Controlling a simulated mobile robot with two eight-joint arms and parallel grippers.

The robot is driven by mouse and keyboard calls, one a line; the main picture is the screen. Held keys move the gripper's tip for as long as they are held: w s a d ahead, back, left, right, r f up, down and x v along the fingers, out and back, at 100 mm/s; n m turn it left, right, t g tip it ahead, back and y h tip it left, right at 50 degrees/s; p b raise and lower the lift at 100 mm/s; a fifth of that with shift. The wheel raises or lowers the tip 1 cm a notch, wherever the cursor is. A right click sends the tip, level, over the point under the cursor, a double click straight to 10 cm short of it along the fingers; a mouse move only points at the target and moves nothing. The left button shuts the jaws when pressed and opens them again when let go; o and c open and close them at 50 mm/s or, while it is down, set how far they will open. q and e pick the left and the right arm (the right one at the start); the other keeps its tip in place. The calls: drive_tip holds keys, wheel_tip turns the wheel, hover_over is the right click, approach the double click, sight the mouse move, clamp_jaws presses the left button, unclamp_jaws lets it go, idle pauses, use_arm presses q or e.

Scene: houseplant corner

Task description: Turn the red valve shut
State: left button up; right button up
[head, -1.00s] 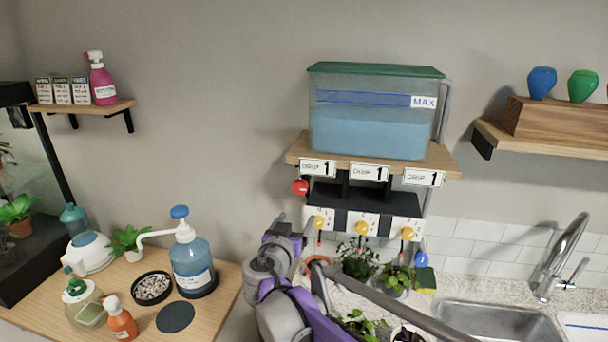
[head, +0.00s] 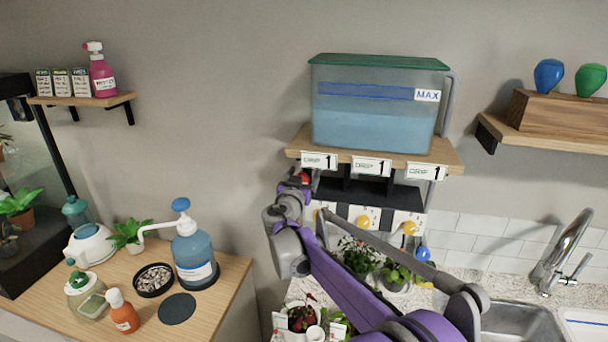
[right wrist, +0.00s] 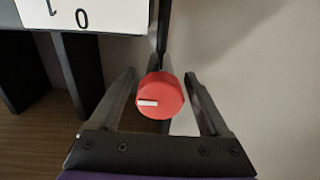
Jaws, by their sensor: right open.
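The red valve (right wrist: 161,96) is a round red knob with a white mark on its face, pointing left in the right wrist view. In the head view the red valve (head: 304,178) shows only in part, below the left end of the tank shelf, behind my gripper. My right gripper (right wrist: 160,92) is open, with one finger on each side of the knob. Small gaps seem to show between fingers and knob; contact is not clear. In the head view my right gripper (head: 298,184) is at the valve, its fingertips hard to make out. My left gripper is not in view.
A water tank (head: 375,120) with a green lid stands on a wooden shelf (head: 450,160) just above the valve. Yellow knobs (head: 409,228) and a blue knob (head: 423,254) are to the right. Potted plants (head: 395,275) stand below, beside the sink (head: 500,325).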

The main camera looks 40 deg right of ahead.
drive_tip(key=shift+d, duration=0.1)
clamp_jaws()
idle(0.4)
